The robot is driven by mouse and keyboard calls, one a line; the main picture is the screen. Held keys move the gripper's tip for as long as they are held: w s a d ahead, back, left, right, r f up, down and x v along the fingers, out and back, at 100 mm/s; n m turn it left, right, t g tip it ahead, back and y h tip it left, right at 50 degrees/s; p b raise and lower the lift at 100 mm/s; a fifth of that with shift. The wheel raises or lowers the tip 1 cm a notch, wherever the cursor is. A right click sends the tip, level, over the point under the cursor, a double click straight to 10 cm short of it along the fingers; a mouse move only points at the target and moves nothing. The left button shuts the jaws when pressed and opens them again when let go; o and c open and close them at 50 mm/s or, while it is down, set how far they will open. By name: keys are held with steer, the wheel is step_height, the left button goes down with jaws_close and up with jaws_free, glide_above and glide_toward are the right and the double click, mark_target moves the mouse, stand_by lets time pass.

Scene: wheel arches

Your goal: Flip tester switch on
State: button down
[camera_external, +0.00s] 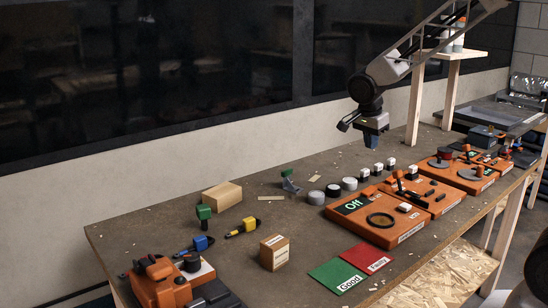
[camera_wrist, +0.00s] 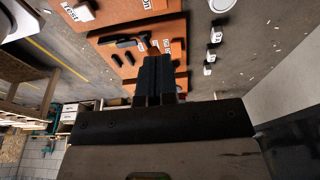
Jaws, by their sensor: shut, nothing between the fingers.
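An orange tester (camera_external: 388,219) stands on the workbench, with a green "Off" display (camera_external: 353,205) and a dark ring on its top. A small pale switch-like part (camera_external: 404,207) sits near its right edge; its position is too small to tell. My gripper (camera_external: 372,141) is shut and empty, pointing down above the back of the bench, clear of the tester. In the wrist view my closed fingers (camera_wrist: 158,62) cover part of an orange unit (camera_wrist: 126,58) with dark handles and small labels.
More orange units (camera_external: 463,173) stand to the right. A green "Good" mat (camera_external: 338,275) and red mat (camera_external: 368,258) lie in front, near a cardboard box (camera_external: 274,252). A wooden shelf (camera_external: 447,95) rises at the back.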

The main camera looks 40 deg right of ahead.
mark_target(377, 188)
steer(key=shift+f, duration=0.15)
steer(key=x, duration=1.3)
steer(key=shift+d+f, duration=0.1)
steer(key=shift+f, duration=0.25)
